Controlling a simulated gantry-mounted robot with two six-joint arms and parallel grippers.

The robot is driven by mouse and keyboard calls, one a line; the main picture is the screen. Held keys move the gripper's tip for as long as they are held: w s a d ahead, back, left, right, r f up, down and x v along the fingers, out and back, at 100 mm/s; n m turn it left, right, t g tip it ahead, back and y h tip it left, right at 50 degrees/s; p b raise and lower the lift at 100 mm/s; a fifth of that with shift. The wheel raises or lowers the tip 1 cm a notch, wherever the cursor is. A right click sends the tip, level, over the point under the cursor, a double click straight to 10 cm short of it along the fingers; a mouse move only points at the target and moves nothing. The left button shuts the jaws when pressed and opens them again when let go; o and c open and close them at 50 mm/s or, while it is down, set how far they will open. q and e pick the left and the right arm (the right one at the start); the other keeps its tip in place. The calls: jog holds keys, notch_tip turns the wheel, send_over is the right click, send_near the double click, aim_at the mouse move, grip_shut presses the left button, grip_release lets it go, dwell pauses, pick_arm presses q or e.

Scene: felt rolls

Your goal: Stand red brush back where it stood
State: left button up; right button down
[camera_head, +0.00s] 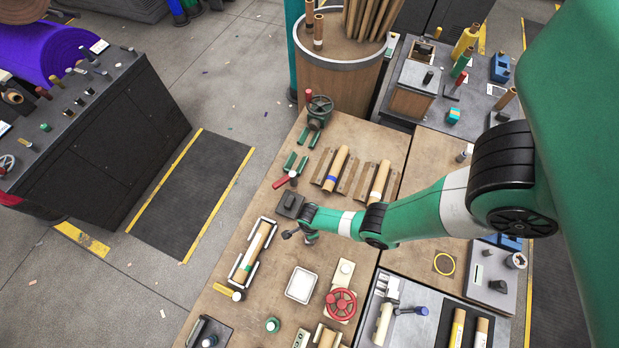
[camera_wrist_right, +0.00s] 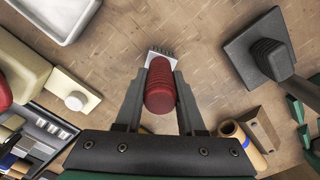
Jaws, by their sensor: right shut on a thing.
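The red brush (camera_wrist_right: 160,90) has a ribbed red handle and a pale head with dark bristles, in the middle of the right wrist view. My right gripper (camera_wrist_right: 161,78) is shut on its handle, one finger on each side. In the head view my right gripper (camera_head: 296,234) is over the brown workbench, left of its wrist; the brush cannot be made out clearly there. The bristle end points away from the gripper, and whether it touches the bench cannot be told. A yellow ring (camera_head: 436,271) marks an empty spot on the bench at the right. My left gripper is not in view.
A dark square block with a handle (camera_head: 290,205) stands close behind the gripper. A white tray (camera_head: 302,284) and a red handwheel (camera_head: 341,304) are in front. A framed roll (camera_head: 253,254) lies to the left.

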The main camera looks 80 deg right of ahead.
jog(key=shift+f, duration=0.1)
jog(key=shift+c, duration=2.2)
grip_release()
